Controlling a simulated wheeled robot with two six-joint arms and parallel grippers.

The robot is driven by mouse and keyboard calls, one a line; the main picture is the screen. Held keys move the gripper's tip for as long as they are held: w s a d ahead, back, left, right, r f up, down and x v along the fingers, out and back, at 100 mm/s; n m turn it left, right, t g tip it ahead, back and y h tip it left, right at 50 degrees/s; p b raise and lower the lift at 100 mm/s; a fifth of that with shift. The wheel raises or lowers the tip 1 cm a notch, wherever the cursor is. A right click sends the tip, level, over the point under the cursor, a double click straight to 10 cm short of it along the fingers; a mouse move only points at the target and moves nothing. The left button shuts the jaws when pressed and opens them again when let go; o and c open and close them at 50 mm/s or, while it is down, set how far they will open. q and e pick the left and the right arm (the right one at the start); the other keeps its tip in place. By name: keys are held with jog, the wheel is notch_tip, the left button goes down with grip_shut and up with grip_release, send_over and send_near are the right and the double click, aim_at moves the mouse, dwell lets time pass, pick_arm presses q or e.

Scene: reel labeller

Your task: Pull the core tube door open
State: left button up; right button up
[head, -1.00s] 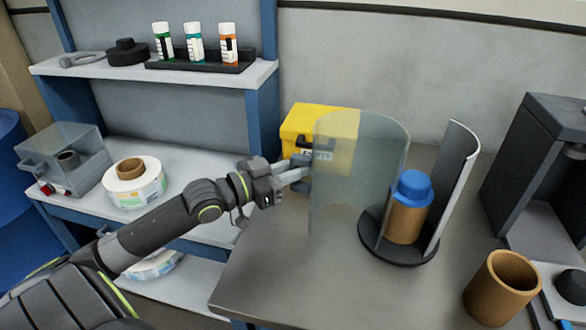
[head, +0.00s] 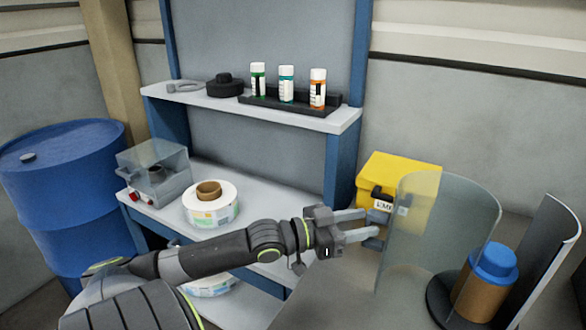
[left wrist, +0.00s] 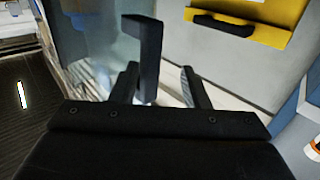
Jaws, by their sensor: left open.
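The core tube door is a clear, curved panel (head: 425,235), standing ajar around the left of a brown core tube (head: 478,293) with a blue cap (head: 493,264). A gap shows between it and the curved grey shell (head: 545,262) at right. A dark bar handle (left wrist: 146,55) stands out from the door. My left gripper (head: 370,224) is at the door's left edge, jaws apart. In the left wrist view its fingers (left wrist: 160,88) lie on either side of the handle's lower end; contact is not clear. My right gripper is out of view.
A yellow case (head: 408,172) stands behind the door. A shelf unit (head: 345,120) at left holds several bottles, a label reel (head: 210,205) and a clear-covered box (head: 155,170). A blue drum (head: 65,190) is far left. The bench in front of the door looks clear.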

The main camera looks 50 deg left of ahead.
pick_arm(q)
jog(key=p+v, duration=0.8)
jog(key=v, duration=0.7)
jog(key=shift+s, duration=0.2)
